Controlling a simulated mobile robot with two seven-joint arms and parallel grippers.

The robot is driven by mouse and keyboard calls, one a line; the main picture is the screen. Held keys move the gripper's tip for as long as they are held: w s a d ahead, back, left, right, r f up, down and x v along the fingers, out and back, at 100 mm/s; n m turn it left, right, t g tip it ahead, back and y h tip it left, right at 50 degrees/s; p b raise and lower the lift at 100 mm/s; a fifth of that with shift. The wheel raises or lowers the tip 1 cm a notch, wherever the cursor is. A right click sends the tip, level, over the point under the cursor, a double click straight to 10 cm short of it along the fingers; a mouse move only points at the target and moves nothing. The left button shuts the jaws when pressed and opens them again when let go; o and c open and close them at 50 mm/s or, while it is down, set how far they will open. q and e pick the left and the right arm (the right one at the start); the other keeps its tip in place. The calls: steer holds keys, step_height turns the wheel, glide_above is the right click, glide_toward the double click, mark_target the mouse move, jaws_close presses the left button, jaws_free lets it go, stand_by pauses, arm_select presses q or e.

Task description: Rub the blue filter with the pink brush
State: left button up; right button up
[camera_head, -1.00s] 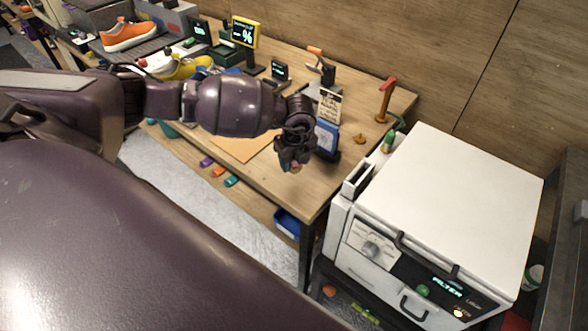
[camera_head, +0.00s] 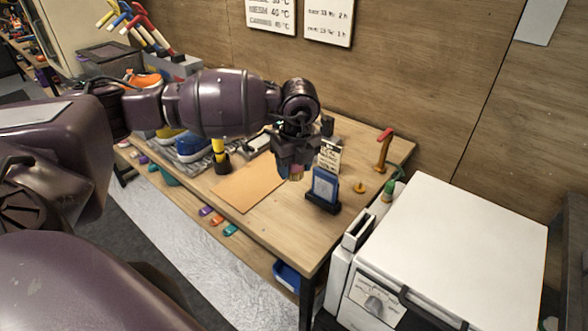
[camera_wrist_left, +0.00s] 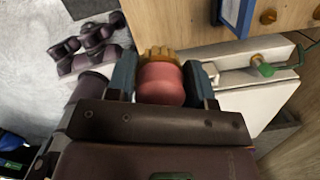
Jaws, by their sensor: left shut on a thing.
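My left gripper (camera_head: 290,174) is shut on the pink brush (camera_wrist_left: 162,84), whose pink handle sits between the fingers in the left wrist view. Its tan bristles (camera_wrist_left: 158,54) point away from the gripper. In the head view only a small bit of the brush (camera_head: 295,177) shows below the fingers. The blue filter (camera_head: 325,186) stands upright in a black holder on the wooden table, just right of the gripper in the head view. Its blue frame (camera_wrist_left: 234,14) is cut off at the top of the left wrist view. The brush and filter look apart. My right gripper is not in view.
A tan mat (camera_head: 250,184) lies left of the filter. A small card stand (camera_head: 330,154), a wooden peg (camera_head: 361,187) and a red-topped post (camera_head: 383,152) stand nearby. A white machine (camera_head: 460,245) is at the right. Sneakers and tools sit at the table's far left.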

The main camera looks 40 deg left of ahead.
arm_select(q)
steer(key=o, duration=0.3)
steer(key=shift+c, duration=1)
steer(key=shift+d+f, duration=0.15)
steer(key=shift+d, duration=0.15)
steer(key=w+d+f+n+g+h+p, duration=0.2)
steer(key=w+d+n+g+h, duration=0.15)
steer(key=d+n+h, duration=0.9)
steer(key=a+f+n+t+y, duration=0.2)
steer(key=a+f+n+t, duration=0.2)
steer(key=n+t, duration=0.2)
steer(key=a+f+n+t+y+p, duration=0.1)
steer(key=a+f+n+t+y, duration=0.1)
steer(key=a+f+n+t, duration=0.2)
steer(key=a+f+n+t+y, duration=0.3)
steer(key=a+n+t, duration=0.3)
steer(key=n+t, duration=0.3)
steer(key=shift+s+a+f+n+t, duration=0.15)
steer(key=shift+f+n, duration=0.25)
steer(key=shift+n, duration=0.25)
steer(key=shift+a+f+n+t, duration=0.1)
steer(key=shift+f+n, duration=0.25)
steer(key=shift+n, duration=0.25)
steer(key=shift+s+a+f+n+y, duration=0.3)
steer(key=shift+s+a+f+y, duration=0.15)
steer(key=shift+a+f, duration=0.2)
steer(key=shift+w+f+t, duration=0.1)
steer(key=shift+f+t, duration=0.05)
steer(key=shift+t, duration=0.15)
